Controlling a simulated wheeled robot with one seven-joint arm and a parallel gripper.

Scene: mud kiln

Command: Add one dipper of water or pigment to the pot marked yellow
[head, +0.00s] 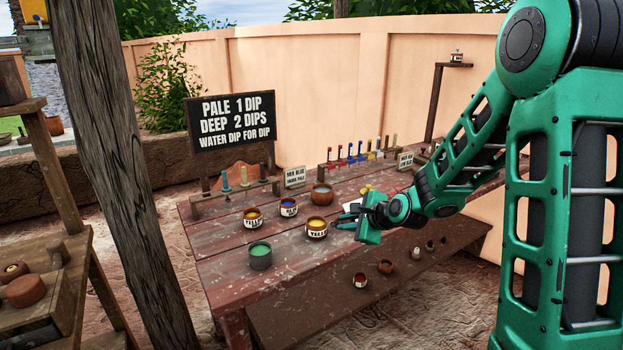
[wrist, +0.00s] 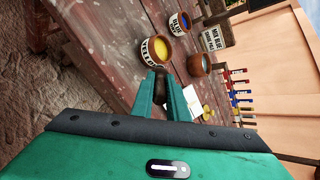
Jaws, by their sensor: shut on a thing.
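The pot with a yellow label (head: 317,229) stands on the red-brown table, with yellow inside; it also shows in the wrist view (wrist: 155,51). A second pot whose label seems to begin the same way (head: 253,219) stands to its left. A pot marked blue (head: 289,208) stands behind, between them; it also shows in the wrist view (wrist: 179,24). My gripper (head: 346,217) is just right of the nearer yellow pot. In the wrist view, it is shut on a small dark brown thing (wrist: 160,80), perhaps a dipper handle. Its lower end is hidden.
A dark green pot with green contents (head: 260,256) stands at the table's front. An unmarked brown pot (head: 322,195) stands behind. A sign (head: 233,121) reads pale 1 dip, deep 2 dips. Small pots stand on the lower bench (head: 330,318). A wooden post (head: 110,160) rises at left.

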